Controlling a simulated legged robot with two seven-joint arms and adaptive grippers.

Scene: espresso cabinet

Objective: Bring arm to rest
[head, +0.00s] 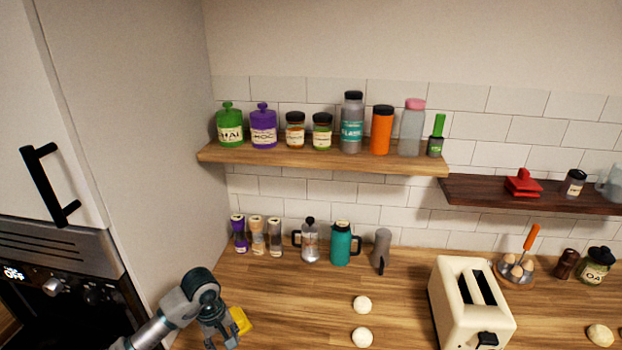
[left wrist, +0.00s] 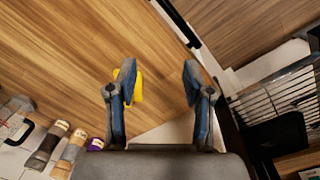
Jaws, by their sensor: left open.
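My left arm comes into the head view at the lower left, with its left gripper (head: 220,332) over the left part of the wooden counter (head: 290,292). A small yellow object (head: 240,320) shows right beside the gripper in the head view. The yellow object (left wrist: 138,92) is partly hidden behind one finger in the left wrist view; I cannot tell whether they touch. My right gripper is in neither view.
A tall cabinet with an oven (head: 45,285) stands at the left. Spice jars (head: 257,236), a French press (head: 310,242) and a teal jug (head: 340,244) line the counter's back. A cream toaster (head: 455,320) stands right. A loaded shelf (head: 320,160) hangs above. Mid-counter holds two pale round items (head: 362,304).

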